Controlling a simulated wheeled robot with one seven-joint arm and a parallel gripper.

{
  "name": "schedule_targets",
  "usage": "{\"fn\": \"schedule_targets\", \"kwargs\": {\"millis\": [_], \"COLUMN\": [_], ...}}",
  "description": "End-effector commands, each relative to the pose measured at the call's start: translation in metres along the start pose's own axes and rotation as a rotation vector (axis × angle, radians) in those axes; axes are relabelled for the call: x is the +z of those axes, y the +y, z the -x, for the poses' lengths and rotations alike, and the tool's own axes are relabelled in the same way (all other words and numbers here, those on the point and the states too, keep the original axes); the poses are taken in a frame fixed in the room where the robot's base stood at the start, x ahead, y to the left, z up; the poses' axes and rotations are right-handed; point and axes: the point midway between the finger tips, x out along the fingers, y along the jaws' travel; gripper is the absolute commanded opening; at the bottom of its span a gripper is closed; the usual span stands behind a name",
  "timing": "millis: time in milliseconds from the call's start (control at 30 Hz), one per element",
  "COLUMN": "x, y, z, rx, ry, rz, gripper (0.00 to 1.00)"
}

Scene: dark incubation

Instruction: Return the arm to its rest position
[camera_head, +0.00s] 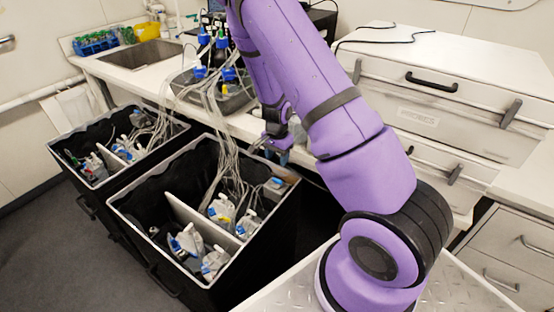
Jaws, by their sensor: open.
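My purple arm reaches up and across the middle of the view, well away from a folded pose. My gripper (277,140) shows partly beside the arm, dark and small, above the right rear edge of the near black crate. Its jaws are open, and I see nothing held between them. Part of the wrist is hidden behind the arm.
The near black crate (128,223) and the far black crate (58,142) hold bottles and tubing. A bundle of clear tubes (222,125) runs from them to a tray (240,103) on the counter. White chests (455,75) stand right; a sink (142,53) is behind.

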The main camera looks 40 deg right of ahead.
Motion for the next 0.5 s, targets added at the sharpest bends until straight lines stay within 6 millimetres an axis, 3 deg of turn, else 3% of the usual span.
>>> {"fn": "schedule_targets", "kwargs": {"millis": [500], "x": [0.0033], "y": [-0.0027], "z": [0.0074], "rx": [-0.012], "ry": [-0.008], "rz": [0.014], "gripper": [0.53]}}
